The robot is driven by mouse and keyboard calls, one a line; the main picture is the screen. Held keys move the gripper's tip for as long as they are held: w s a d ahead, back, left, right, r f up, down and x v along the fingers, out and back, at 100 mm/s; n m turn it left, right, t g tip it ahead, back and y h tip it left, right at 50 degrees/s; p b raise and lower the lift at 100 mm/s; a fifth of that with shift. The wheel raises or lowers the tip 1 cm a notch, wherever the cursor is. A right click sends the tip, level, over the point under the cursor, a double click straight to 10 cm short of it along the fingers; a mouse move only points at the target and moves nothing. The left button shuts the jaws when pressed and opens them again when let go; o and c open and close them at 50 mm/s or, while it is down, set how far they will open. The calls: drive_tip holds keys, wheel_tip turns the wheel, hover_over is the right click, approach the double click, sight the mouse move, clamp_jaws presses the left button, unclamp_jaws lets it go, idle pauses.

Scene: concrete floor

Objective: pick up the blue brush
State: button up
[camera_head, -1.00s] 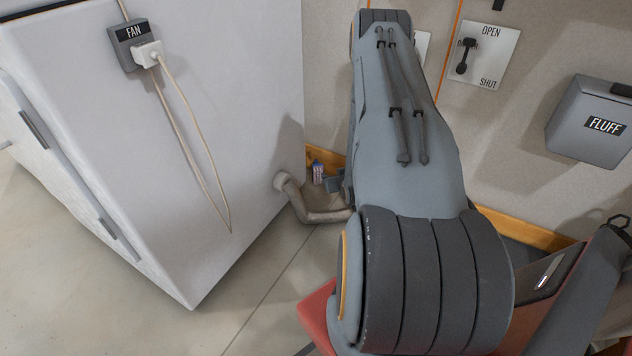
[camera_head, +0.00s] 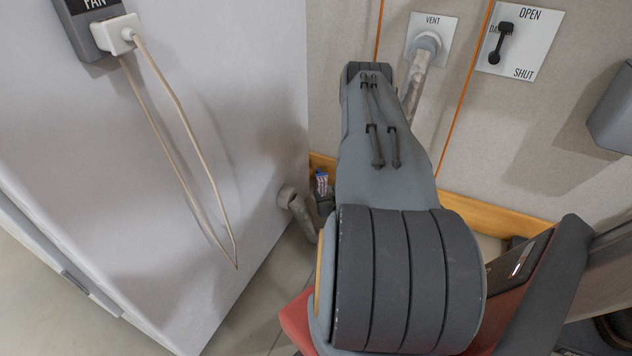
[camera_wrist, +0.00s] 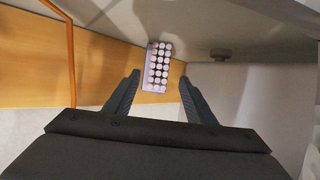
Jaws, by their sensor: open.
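The blue brush (camera_wrist: 158,66) shows in the wrist view with rows of round pale tufts facing the camera. It stands upright against a wooden board, beyond and between my two fingertips. My gripper (camera_wrist: 160,76) is open, with its dark fingers spread to the left and right of the brush. I see no contact between the fingers and the brush. In the head view, the brush (camera_head: 321,182) is a small blue and white shape in the corner between the white cabinet and the wall. My arm hides most of my gripper there.
The white cabinet (camera_head: 230,130) with a hanging cord (camera_head: 185,120) stands close on the left. A grey hose stub (camera_head: 293,203) sticks out of its side near the brush. A wooden skirting board (camera_head: 475,213) runs along the wall. A vent pipe (camera_head: 418,85) is behind my arm.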

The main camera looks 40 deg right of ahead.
sight(324, 186)
drive_tip(key=shift+b+x, duration=0.45)
drive_tip(key=shift+x, duration=0.55)
drive_tip(key=shift+w+d+f+b, duration=0.3)
drive_tip(key=shift+d+f+b, duration=0.05)
drive_tip(key=shift+d+b, duration=0.2)
drive_tip(key=b+x, duration=0.3)
drive_tip(key=x, duration=0.1)
drive_tip(key=shift+r, duration=0.1)
drive_tip(key=c, duration=1)
drive_tip(key=shift+r, duration=0.1)
